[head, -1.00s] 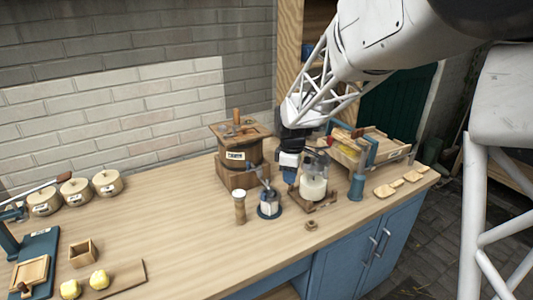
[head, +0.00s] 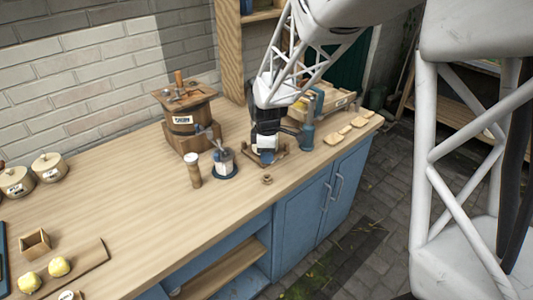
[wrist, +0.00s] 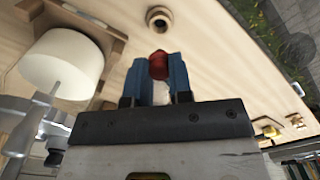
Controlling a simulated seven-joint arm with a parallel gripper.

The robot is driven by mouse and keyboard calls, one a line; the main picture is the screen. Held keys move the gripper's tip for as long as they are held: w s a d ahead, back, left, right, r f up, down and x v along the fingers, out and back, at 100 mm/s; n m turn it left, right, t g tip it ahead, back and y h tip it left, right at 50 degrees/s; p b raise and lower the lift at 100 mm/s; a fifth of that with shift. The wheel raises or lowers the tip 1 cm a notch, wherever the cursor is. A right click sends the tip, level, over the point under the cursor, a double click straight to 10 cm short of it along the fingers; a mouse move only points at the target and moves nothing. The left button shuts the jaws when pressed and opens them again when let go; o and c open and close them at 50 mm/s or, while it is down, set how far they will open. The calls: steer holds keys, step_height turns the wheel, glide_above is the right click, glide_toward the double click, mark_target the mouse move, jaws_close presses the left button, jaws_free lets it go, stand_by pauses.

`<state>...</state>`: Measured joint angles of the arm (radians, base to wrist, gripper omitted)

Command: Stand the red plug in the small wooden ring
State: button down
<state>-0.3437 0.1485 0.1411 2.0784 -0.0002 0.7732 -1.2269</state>
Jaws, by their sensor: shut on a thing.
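In the wrist view, my gripper (wrist: 159,75) is shut on the red plug (wrist: 158,64), held between its two blue fingers. The small wooden ring (wrist: 159,18) lies on the counter beyond the fingertips, apart from the plug. In the head view, the ring (head: 267,180) lies near the counter's front edge. My gripper (head: 267,156) points down just behind the ring, over the area of a wooden stand. The red plug cannot be made out in the head view.
A white cylinder (wrist: 62,64) is close on the left in the wrist view. In the head view, a blue cup (head: 306,138) stands right of my gripper. A blue-based pot (head: 224,164) and a white-topped shaker (head: 193,170) stand left.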

steer(key=shift+f, duration=0.2)
steer(key=shift+f, duration=2)
steer(key=shift+f, duration=1.3)
stand_by(1.4)
steer(key=shift+r, duration=0.1)
stand_by(0.5)
steer(key=c, duration=0.9)
jaws_free()
steer(key=shift+c, duration=0.2)
steer(key=c, duration=0.4)
steer(key=shift+r, duration=0.1)
steer(key=shift+r, duration=3.5)
